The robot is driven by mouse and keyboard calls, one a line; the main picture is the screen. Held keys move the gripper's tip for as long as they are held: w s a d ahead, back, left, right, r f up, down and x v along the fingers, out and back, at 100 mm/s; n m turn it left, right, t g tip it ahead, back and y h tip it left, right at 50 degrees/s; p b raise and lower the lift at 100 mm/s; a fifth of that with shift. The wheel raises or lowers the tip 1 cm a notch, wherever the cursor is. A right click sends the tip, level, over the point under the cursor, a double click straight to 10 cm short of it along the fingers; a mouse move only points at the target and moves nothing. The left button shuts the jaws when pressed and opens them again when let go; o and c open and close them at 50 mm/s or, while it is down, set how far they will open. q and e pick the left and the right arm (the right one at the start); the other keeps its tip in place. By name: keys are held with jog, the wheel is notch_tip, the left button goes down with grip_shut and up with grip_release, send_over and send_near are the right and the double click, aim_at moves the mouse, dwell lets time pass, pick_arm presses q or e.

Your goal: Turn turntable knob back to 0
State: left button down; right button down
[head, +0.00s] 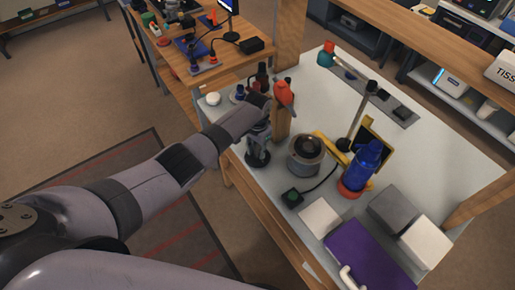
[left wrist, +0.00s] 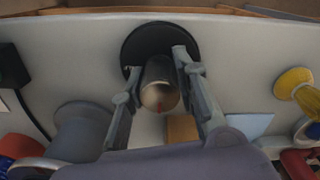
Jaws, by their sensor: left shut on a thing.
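The knob (left wrist: 160,88) is a rounded metallic post with a small red mark on its end, standing on a black round base (left wrist: 131,47) in the left wrist view. My left gripper (left wrist: 158,72) has one finger on each side of the knob and is shut on it. In the head view my left gripper (head: 258,137) points down over the black base (head: 258,160) near the table's front edge, and the knob is largely hidden by the fingers. A grey ringed cylinder (head: 304,152) stands just right of it. My right gripper is not in view.
A small black box with a green button (head: 292,197) lies near the front edge. A wooden post (head: 283,122) is close behind my gripper.

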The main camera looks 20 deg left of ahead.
aim_at(258, 146)
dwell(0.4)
pick_arm(q)
jog(key=c, duration=1.2)
grip_release()
jog(key=shift+c, duration=0.2)
notch_tip(258, 146, up, 12)
jog(key=shift+r, duration=0.1)
